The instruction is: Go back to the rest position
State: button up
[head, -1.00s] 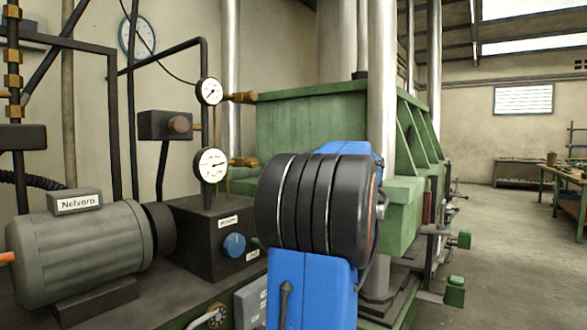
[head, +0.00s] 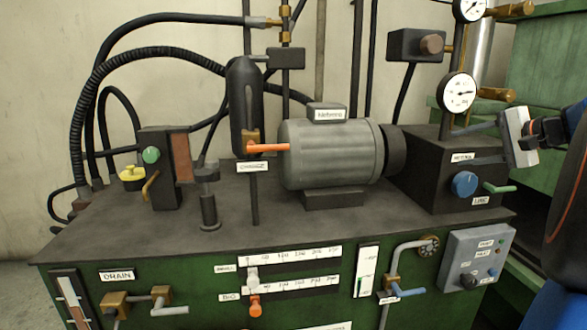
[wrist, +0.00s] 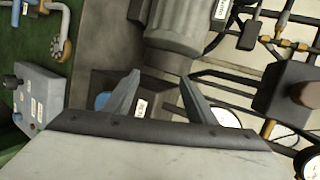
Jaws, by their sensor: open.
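My gripper (wrist: 160,88) is open in the wrist view, its two grey fingers apart with nothing between them. In the head view its pale body (head: 518,137) shows at the right edge, in front of the green press frame and right of the lower gauge. My blue and black arm enters there from the right and is partly cut off. Behind the fingers in the wrist view are the dark valve block, with its blue knob (wrist: 102,101) partly visible, and the grey motor (wrist: 178,32). I see no clear contact between fingers and machine.
A green bench (head: 180,240) carries the motor (head: 330,155), the dark block (head: 430,180), hoses and levers. The lower gauge (head: 458,93) and brass fittings stand close to my gripper. A grey control box (head: 476,258) hangs on the bench front.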

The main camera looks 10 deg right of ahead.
jog(key=s+a+f+n+g, duration=0.35)
jog(key=a+f, duration=0.35)
jog(key=a, duration=0.4)
jog(key=s+a+f+n+g, duration=0.2)
jog(key=s+a+f+n, duration=0.15)
jog(key=a+f, duration=0.5)
jog(key=s+a+f+n+g+h, duration=0.1)
jog(key=s+a+f+n+h, duration=0.1)
jog(key=s+f, duration=0.4)
jog(key=s+a+f+n+g+h, duration=0.1)
jog(key=s+a+f+n, duration=0.4)
jog(key=s, duration=0.5)
jog(key=shift+s+a+f+n+h, duration=0.2)
jog(key=shift+a+f+n+h, duration=0.15)
jog(key=shift+f, duration=0.4)
